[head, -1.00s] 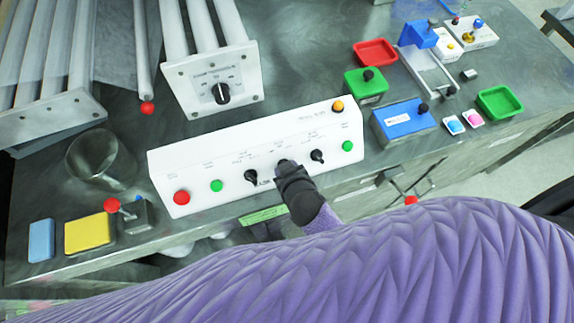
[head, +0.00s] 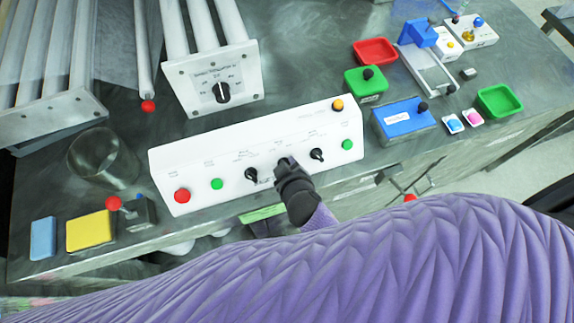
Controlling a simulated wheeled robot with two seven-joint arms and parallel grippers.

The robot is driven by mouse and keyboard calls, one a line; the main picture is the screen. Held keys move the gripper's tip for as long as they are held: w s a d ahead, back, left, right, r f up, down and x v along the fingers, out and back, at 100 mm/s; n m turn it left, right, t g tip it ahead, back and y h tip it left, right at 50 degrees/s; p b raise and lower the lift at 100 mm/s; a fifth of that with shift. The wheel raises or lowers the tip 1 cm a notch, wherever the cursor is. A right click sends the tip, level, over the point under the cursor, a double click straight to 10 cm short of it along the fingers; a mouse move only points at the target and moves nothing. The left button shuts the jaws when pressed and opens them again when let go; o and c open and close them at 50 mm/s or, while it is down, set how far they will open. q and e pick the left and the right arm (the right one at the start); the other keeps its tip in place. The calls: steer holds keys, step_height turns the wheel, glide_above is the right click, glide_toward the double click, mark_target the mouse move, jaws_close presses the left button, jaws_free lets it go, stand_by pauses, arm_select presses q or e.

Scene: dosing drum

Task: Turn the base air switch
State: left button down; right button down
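A long white control box (head: 225,160) stands on the bench with a row of controls on its sloping front. A black knob (head: 251,175) sits left of centre and another black knob (head: 317,155) right of centre. Their small labels are too blurred to read, so I cannot tell which is the base air switch. My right gripper (head: 287,164), dark with a purple sleeve, is at the middle of the panel between these knobs. It covers whatever control is there. Its fingers are too hidden to show whether they are open or shut. My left gripper is not in view.
The box also has a red button (head: 182,196), green buttons (head: 217,184) (head: 347,144) and an orange button (head: 338,105). Behind it is a white plate with a black dial (head: 222,92). A glass beaker (head: 103,157) stands left; a blue box (head: 407,120) stands right.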

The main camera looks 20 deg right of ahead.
steer(key=c, duration=0.7)
jaws_free()
steer(key=shift+o, duration=0.2)
steer(key=shift+s+r, duration=0.2)
steer(key=shift+r, duration=0.05)
steer(key=p+v, duration=0.3)
steer(key=v, duration=0.6)
steer(key=shift+s, duration=0.15)
